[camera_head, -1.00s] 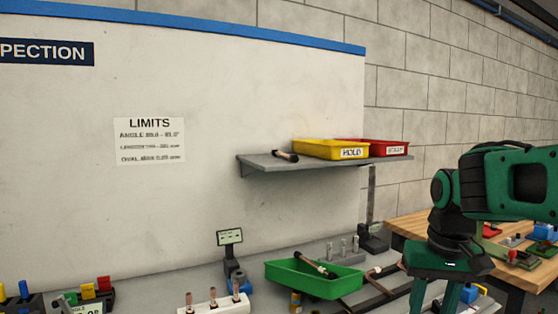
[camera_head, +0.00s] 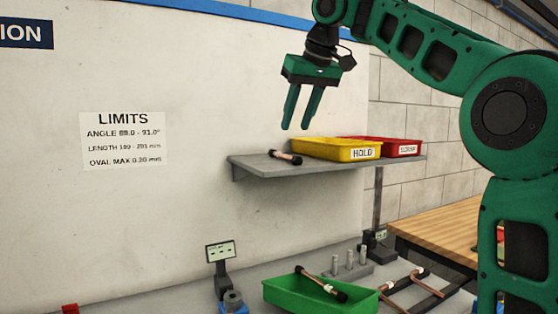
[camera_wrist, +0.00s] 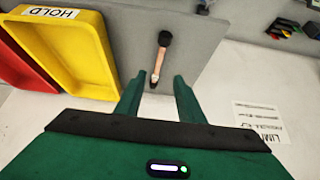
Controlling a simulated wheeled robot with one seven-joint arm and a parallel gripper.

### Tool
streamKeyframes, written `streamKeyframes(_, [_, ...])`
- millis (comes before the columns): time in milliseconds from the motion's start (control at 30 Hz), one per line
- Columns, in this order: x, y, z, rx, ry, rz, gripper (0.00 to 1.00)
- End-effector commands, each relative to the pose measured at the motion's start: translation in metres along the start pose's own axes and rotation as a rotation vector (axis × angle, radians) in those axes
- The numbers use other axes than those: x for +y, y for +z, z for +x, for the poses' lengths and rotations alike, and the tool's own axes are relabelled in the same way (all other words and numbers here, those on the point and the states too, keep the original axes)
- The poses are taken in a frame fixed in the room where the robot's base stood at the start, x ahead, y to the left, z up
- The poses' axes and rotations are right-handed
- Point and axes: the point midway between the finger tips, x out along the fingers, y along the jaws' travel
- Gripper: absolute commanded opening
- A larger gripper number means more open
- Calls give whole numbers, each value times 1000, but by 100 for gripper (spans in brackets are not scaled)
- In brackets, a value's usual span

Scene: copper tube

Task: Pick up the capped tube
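A short copper tube with dark capped ends (camera_head: 286,157) lies on the grey wall shelf (camera_head: 265,167), left of the yellow bin. In the wrist view the tube (camera_wrist: 158,60) lies beyond and between my fingertips, its black end farther away. My gripper (camera_head: 299,127) is open, fingers pointing down, above the shelf and apart from the tube. In the wrist view the gap between the fingers (camera_wrist: 157,80) is empty. A second copper tube with black ends (camera_head: 322,284) lies tilted across the green tray (camera_head: 285,299) on the bench below.
A yellow HOLD bin (camera_head: 335,149) and a red bin (camera_head: 395,146) stand on the shelf to the right of the tube. A gauge with a small display (camera_head: 221,252) and a rack of grey pegs (camera_head: 350,262) stand on the bench. The wall behind is flat.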

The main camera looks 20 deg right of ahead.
Motion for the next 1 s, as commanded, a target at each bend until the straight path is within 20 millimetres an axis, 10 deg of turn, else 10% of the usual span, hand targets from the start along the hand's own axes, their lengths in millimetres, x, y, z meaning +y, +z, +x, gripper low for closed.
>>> streamKeyframes(1000, [-3,-2,48,7,-8,-12,35])
